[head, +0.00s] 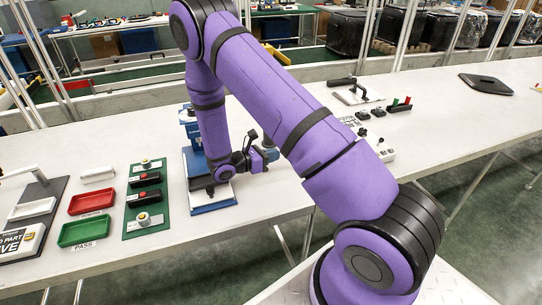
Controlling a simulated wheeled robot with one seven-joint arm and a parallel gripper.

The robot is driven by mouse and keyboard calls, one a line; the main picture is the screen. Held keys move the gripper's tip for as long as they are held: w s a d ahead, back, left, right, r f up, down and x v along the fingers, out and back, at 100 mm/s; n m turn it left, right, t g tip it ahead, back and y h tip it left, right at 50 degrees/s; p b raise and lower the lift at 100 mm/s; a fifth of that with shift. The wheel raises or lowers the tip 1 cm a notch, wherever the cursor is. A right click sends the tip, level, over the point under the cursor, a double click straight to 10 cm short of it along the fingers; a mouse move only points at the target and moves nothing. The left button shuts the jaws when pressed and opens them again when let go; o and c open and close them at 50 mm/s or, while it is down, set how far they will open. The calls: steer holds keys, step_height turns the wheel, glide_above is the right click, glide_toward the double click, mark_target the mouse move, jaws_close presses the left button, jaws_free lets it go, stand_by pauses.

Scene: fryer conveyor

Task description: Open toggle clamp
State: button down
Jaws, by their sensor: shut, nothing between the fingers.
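What looks like the toggle clamp is a metal mechanism with a black-gripped handle (342,82) on a pale plate (360,95), on the table behind my arm. Its handle lies about level, pointing left; whether it is locked is too small to tell. My gripper (222,174) is far to the left and nearer, low beside a blue press-like fixture (190,130) with a white-topped base (212,198). The gripper is shut and holds nothing. My wrist partly hides the fixture, and contact cannot be told.
A green board (146,222) with buttons, a red tray (91,201) and a green tray (84,230) lie left. Small black blocks (370,114) and red and green pieces (401,104) lie near the clamp. A black flat object (487,84) is far right. The right tabletop is mostly clear.

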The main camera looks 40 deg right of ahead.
steer(key=d+r+y, duration=0.1)
steer(key=s+d+r+y, duration=0.1)
steer(key=d+r+y, duration=0.1)
steer(key=d+r+t+y, duration=0.1)
steer(key=r+y, duration=0.1)
steer(key=shift+s+d+r+m, duration=0.15)
steer(key=shift+m, duration=0.25)
steer(key=shift+s+d+r+y, duration=0.2)
steer(key=shift+d+r+y, duration=0.1)
steer(key=shift+d+y, duration=0.4)
steer(key=shift+s+d+r, duration=0.15)
steer(key=shift+d+r, duration=0.2)
steer(key=shift+d, duration=0.25)
